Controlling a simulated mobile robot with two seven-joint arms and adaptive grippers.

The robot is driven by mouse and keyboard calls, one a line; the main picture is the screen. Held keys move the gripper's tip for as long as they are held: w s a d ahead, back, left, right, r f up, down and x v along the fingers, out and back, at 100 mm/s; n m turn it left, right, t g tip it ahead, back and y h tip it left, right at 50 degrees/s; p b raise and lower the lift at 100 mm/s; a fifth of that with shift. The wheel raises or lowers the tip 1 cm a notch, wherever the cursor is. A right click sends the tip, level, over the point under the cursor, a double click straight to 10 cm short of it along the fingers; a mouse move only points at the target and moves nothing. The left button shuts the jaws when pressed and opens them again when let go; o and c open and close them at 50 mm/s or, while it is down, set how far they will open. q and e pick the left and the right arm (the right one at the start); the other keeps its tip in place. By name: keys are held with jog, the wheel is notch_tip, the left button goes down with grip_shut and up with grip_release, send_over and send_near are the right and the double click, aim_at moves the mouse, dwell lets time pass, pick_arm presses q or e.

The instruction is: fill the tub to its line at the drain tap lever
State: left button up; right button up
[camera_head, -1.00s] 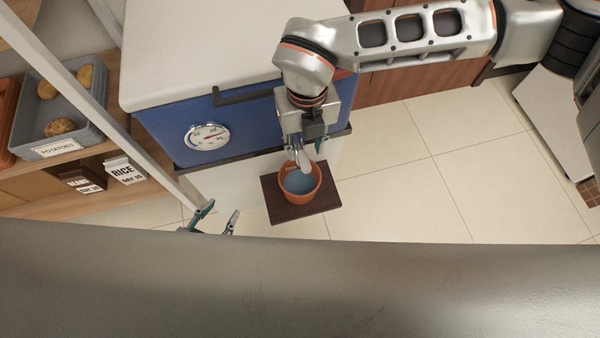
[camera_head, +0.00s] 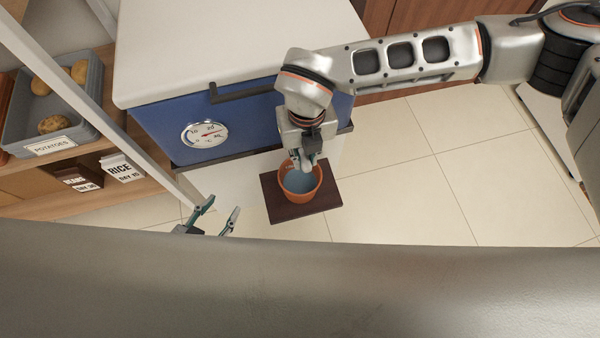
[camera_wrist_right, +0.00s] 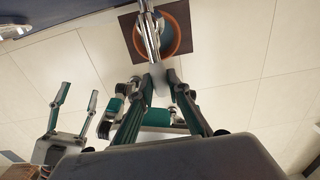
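The orange-brown tub (camera_head: 316,192) stands upright on a dark brown board (camera_head: 285,208) and holds blue-grey water below its rim. A small pale marking shows inside its far wall; I cannot read the water against it. In the right wrist view, the chrome tap (camera_wrist_right: 152,38) crosses in front of the tub (camera_wrist_right: 180,28). My right gripper (camera_head: 307,162) is at the tub's far rim. Its fingers converge around a grey piece, perhaps the lever (camera_wrist_right: 160,88); contact is unclear. My left gripper (camera_head: 218,215) is open and empty, left of the board.
A blue grill cabinet (camera_head: 160,128) with a white top, a dial (camera_head: 204,133) and a dark handle stands behind the tub. Shelves with a potato bin (camera_head: 88,132) and a rice carton (camera_head: 122,168) are at left. Tiled floor at right is clear.

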pick_arm(q)
jog(key=shift+w+r, duration=0.2)
pick_arm(e)
jog(key=shift+r, duration=0.15)
jog(key=shift+c, duration=0.3)
pick_arm(q)
jog(key=shift+w+r+p, duration=0.1)
jog(key=shift+r+p, duration=0.2)
jog(key=shift+r, duration=0.05)
pick_arm(e)
jog(key=shift+r, duration=0.35)
pick_arm(q)
jog(key=shift+w+r+t+p, duration=0.3)
jog(key=shift+w+r, duration=0.05)
jog(key=shift+r, duration=0.25)
pick_arm(e)
jog(key=shift+r, duration=0.5)
pick_arm(q)
jog(key=shift+s+f, duration=0.1)
pick_arm(e)
jog(key=shift+s+f, duration=0.15)
jog(key=shift+f, duration=0.05)
dwell(5.2)
